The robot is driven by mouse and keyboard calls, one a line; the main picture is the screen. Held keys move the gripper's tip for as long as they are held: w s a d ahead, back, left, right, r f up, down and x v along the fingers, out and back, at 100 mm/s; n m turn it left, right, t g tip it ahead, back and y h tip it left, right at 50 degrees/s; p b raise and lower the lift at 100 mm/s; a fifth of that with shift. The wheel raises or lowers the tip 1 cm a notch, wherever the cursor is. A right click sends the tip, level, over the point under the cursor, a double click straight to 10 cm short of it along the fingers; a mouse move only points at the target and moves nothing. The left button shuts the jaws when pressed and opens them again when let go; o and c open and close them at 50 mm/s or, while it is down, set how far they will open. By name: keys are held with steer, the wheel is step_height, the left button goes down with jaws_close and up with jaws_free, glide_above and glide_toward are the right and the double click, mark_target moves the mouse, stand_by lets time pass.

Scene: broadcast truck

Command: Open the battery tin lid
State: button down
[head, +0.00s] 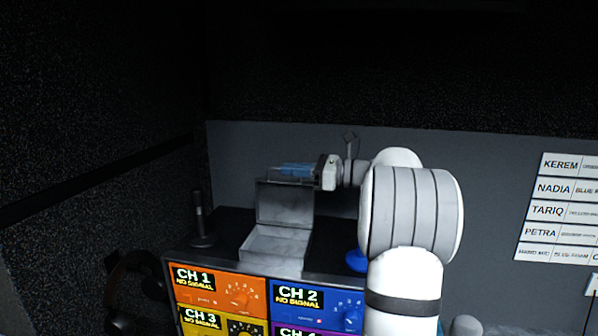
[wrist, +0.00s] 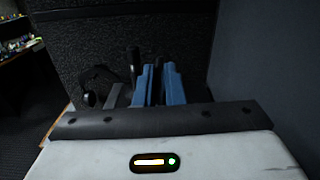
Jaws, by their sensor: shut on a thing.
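The grey metal battery tin (head: 275,245) stands on top of the channel panel unit. Its lid (head: 285,203) is raised to near upright at the back of the tin, and the shallow inside shows. My gripper (head: 290,169) is at the lid's top edge, its blue fingers reaching in from the right. In the wrist view the blue fingers (wrist: 159,84) are close together with a narrow gap between them. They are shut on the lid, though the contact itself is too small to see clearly.
A dark upright handset-like object (head: 199,220) stands left of the tin. A blue round thing (head: 356,261) is right of it, partly behind my arm. Headphones (head: 128,290) hang at the lower left. A grey wall (head: 480,190) is behind, with name labels (head: 556,210) at right.

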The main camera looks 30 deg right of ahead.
steer(key=shift+w+d+f, duration=0.15)
steer(key=shift+w+d, duration=0.25)
steer(key=c, duration=1.8)
jaws_free()
steer(key=shift+s+a, duration=0.15)
steer(key=shift+s, duration=0.15)
steer(key=shift+o, duration=1.4)
steer(key=shift+w, duration=0.15)
steer(key=b+v, duration=0.2)
steer(key=v, duration=0.6)
steer(key=shift+w+a, duration=0.1)
